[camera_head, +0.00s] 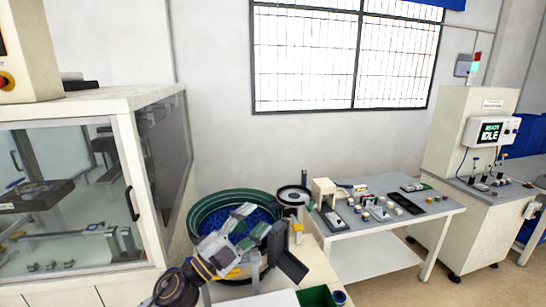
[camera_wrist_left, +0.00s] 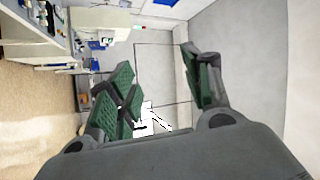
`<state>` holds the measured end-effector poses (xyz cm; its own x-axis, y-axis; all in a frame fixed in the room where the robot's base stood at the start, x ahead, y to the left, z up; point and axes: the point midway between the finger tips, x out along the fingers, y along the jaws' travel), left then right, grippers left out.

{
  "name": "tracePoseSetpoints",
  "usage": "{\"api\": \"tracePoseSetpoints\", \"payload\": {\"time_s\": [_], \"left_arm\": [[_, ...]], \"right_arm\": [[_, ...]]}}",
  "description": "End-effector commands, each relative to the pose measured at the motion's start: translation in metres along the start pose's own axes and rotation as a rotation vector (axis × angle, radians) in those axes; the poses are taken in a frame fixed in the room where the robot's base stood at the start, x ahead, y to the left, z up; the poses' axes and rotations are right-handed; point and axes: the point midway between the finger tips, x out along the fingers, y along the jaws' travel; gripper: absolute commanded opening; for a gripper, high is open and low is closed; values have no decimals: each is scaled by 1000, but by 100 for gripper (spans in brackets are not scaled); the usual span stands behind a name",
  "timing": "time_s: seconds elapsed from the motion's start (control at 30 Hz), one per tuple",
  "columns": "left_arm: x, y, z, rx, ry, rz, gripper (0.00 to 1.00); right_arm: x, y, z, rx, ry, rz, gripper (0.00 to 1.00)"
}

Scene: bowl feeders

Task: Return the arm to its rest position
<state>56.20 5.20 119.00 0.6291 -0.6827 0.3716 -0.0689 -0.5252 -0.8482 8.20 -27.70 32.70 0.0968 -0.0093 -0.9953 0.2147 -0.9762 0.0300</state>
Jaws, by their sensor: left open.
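My left arm comes in from the bottom left of the head view, and its left gripper (camera_head: 251,221) is in front of and above the bowl feeder (camera_head: 205,208), hiding part of it. In the left wrist view the left gripper (camera_wrist_left: 162,75) has its two green-padded fingers spread wide, with nothing between them. The bowl feeder has a dark green rim and holds many small blue parts (camera_head: 262,214). My right gripper is not in view.
A glass-sided machine enclosure (camera_head: 65,200) stands close on the left. A dark panel (camera_head: 291,265) and a green bin (camera_head: 317,296) are right of the arm. A table with small parts (camera_head: 440,207) and an idle control station (camera_head: 490,133) stand further right.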

Motion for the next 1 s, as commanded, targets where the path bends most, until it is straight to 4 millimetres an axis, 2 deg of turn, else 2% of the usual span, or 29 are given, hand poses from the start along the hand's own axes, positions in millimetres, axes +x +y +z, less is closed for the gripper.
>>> {"api": "tracePoseSetpoints", "payload": {"time_s": [0.3, 0.53, 0.8, 1.0], "left_arm": [[-32, -13, 47, -185, -297, -163, 49], [-70, -5, 84, -318, -537, -228, 49], [-128, 25, 119, -478, -830, -243, 49], [-178, 58, 132, -596, -1046, -212, 49]], "right_arm": [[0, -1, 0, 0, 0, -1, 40], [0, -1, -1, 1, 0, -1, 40], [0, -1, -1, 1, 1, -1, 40], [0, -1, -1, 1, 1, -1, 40]]}}
